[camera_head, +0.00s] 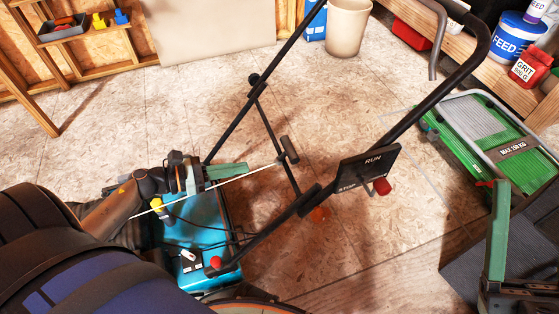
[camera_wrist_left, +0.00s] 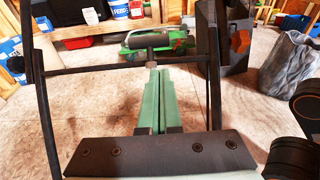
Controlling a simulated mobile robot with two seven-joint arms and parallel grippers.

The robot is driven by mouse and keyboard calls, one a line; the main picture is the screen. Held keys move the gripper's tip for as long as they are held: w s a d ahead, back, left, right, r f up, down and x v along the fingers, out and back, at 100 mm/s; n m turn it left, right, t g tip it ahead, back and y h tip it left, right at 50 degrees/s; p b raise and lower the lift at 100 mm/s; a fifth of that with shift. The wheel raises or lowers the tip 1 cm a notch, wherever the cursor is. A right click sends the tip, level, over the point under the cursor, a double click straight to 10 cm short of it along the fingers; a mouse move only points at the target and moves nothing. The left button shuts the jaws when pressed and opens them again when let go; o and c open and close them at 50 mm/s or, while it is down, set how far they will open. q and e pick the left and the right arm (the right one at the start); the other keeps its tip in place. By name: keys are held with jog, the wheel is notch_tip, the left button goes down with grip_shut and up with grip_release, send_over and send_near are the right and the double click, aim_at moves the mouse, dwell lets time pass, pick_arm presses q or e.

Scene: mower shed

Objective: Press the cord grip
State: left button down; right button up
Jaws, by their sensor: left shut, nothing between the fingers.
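The cord grip is a short dark cylinder (camera_head: 289,149) at the end of a pale, taut cord (camera_head: 245,174), within the mower's black handle frame (camera_head: 262,70). The cord runs down left over the teal mower body (camera_head: 190,222). My left gripper (camera_head: 245,168) is shut and empty, left of the grip and apart from it in the head view. In the left wrist view the shut fingertips (camera_wrist_left: 154,68) point at the dark grip (camera_wrist_left: 150,41), which lies just beyond them; the exact gap cannot be told. My right gripper (camera_head: 498,235) is at the lower right, with one finger clear; it looks open.
A RUN/STOP plate (camera_head: 367,167) with a red knob (camera_head: 381,186) sits on the handle bar. A green-and-grey folding item (camera_head: 470,120) lies at right. A beige bucket (camera_head: 347,27) and a shelf with feed tubs (camera_head: 512,36) stand behind. The floor between is clear.

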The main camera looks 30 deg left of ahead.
aim_at(276, 162)
dwell(0.3)
pick_arm(q)
jog(key=b+x, duration=0.1)
jog(key=x, duration=0.9)
jog(key=shift+r, duration=0.1)
